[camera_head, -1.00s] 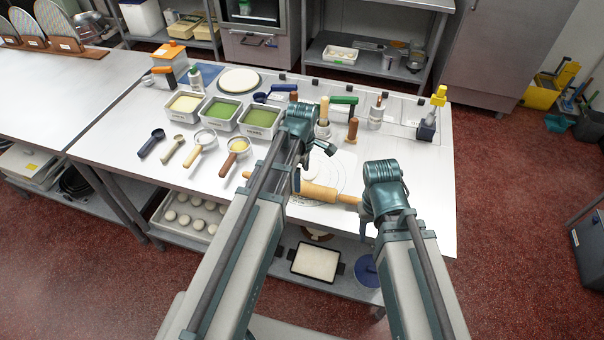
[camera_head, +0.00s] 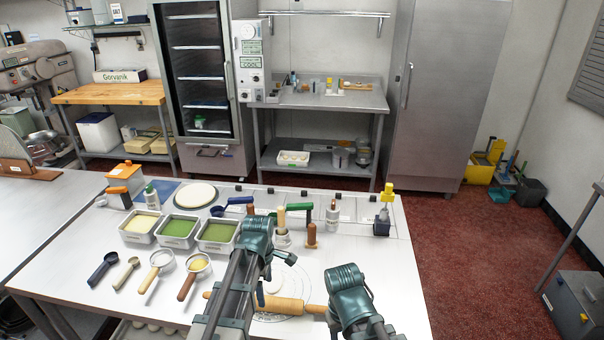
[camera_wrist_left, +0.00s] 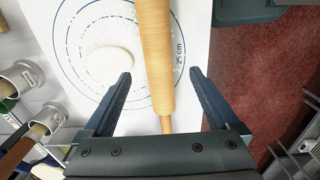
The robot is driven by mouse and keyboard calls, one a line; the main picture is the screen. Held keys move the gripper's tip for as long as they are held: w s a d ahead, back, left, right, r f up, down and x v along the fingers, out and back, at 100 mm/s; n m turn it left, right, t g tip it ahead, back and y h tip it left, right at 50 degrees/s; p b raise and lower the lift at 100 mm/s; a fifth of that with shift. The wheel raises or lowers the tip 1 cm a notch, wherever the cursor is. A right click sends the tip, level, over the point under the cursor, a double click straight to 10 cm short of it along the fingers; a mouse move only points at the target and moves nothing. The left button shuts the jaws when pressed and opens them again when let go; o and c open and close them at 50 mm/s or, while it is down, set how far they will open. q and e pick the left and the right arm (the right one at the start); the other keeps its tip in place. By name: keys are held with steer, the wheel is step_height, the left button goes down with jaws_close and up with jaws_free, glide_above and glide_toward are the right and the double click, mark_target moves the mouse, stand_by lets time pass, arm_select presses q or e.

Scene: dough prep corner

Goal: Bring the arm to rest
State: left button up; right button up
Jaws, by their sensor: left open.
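My left gripper (camera_head: 262,290) is over the worktop and mostly hidden behind its own wrist in the head view. In the left wrist view my left gripper (camera_wrist_left: 160,75) is open, its two fingers apart on either side of a wooden rolling pin (camera_wrist_left: 155,50). I cannot tell how far above the pin the fingers are. The rolling pin (camera_head: 285,306) lies on a white round-marked mat (camera_head: 312,282). A pale dough ball (camera_wrist_left: 108,66) lies on the mat beside it. My right gripper (camera_head: 348,287) is near the pin's right end, its jaws hidden under the wrist.
Behind are upright wooden-handled tools (camera_head: 311,237) and a yellow-topped dispenser (camera_head: 383,220). The worktop's right side (camera_head: 395,275) is clear.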

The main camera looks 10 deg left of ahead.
arm_select(q)
steer(key=s+d+m, duration=0.5)
steer(key=s+m, duration=0.2)
steer(key=m, duration=0.3)
steer(key=s+d+m+y, duration=0.1)
steer(key=s+d+m, duration=0.4)
steer(key=m, duration=0.6)
steer(key=shift+s+d+f+b, duration=0.2)
steer(key=shift+s+f+b, duration=0.25)
steer(key=shift+s, duration=0.65)
arm_select(e)
steer(key=shift+f, duration=0.45)
